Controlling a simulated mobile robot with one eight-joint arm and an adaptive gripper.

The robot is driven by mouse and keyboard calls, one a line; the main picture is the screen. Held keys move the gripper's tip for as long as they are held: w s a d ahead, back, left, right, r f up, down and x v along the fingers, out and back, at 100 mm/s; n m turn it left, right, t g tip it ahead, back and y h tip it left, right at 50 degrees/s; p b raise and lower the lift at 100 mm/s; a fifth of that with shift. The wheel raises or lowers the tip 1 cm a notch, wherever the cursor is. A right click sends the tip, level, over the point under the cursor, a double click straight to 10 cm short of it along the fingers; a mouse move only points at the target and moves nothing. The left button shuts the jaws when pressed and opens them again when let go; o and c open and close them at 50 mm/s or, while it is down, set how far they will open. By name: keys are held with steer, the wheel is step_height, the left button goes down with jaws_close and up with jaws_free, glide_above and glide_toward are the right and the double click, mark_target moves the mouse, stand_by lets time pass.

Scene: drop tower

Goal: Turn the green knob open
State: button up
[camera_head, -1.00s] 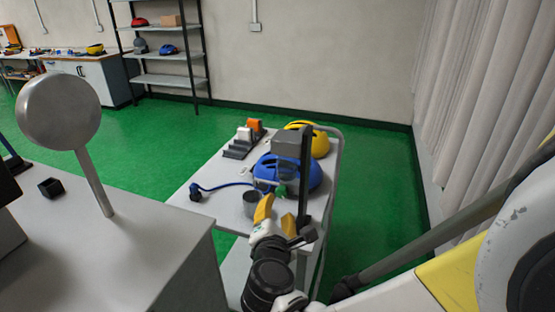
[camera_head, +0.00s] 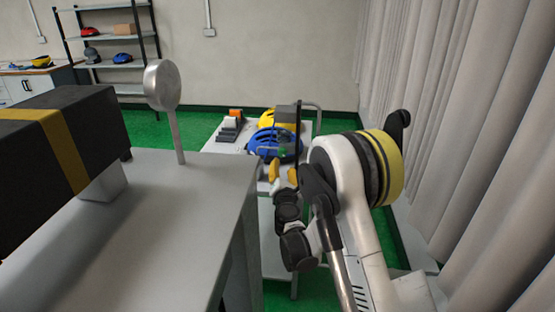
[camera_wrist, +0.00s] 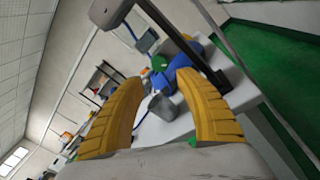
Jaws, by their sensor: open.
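The green knob (camera_wrist: 159,63) shows in the wrist view, beyond and between my fingertips, by a blue item and a dark upright post. In the head view the green knob (camera_head: 283,152) is small, in front of the blue helmet (camera_head: 264,141) on the cart. My gripper (camera_head: 283,172) has yellow fingers and is at the near end of the cart. In the wrist view my gripper (camera_wrist: 163,88) is open, with nothing between its fingers. The knob is apart from the fingers. A grey cup-like container (camera_wrist: 160,106) also lies beyond the fingers.
The cart (camera_head: 225,146) also bears a yellow helmet (camera_head: 268,118) and a dark post (camera_head: 298,130). A grey bench (camera_head: 150,240) with a round metal disc on a stand (camera_head: 162,85) stands at left. Curtains (camera_head: 450,110) hang at right.

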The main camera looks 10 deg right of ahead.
mark_target(282, 154)
steer(key=w+b, duration=0.1)
steer(key=w, duration=0.2)
steer(key=w+d, duration=0.1)
steer(key=w, duration=0.2)
steer(key=w+b, duration=0.1)
steer(key=w, duration=0.2)
steer(key=shift+d+f+b, duration=0.15)
steer(key=shift+d+b, duration=0.15)
steer(key=shift+b, duration=0.05)
steer(key=shift+w, duration=0.4)
steer(key=shift+c, duration=0.5)
steer(key=c, duration=0.8)
